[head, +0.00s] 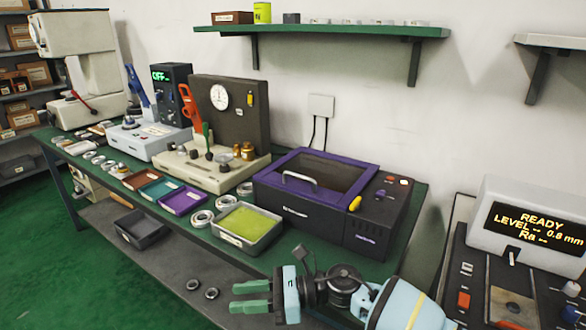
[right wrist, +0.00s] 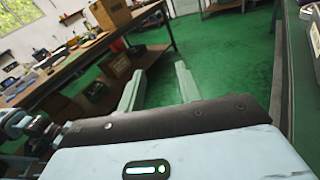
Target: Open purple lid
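The purple lid (head: 352,183) lies shut on a black machine (head: 318,222) on the green bench, at the middle right of the head view. It is a purple frame around a dark window, with a silver bar handle (head: 300,179) at its front. My right gripper (head: 238,297) is in front of the bench edge, below and apart from the lid. Its two green fingers point left in the head view and stand apart with nothing between them. The right wrist view shows the same open fingers (right wrist: 158,92) over green floor. My left gripper is in neither view.
A grey tray of yellow-green material (head: 243,222) stands left of the machine, beside metal rings and small coloured trays (head: 180,200). A green wall shelf (head: 330,31) hangs above.

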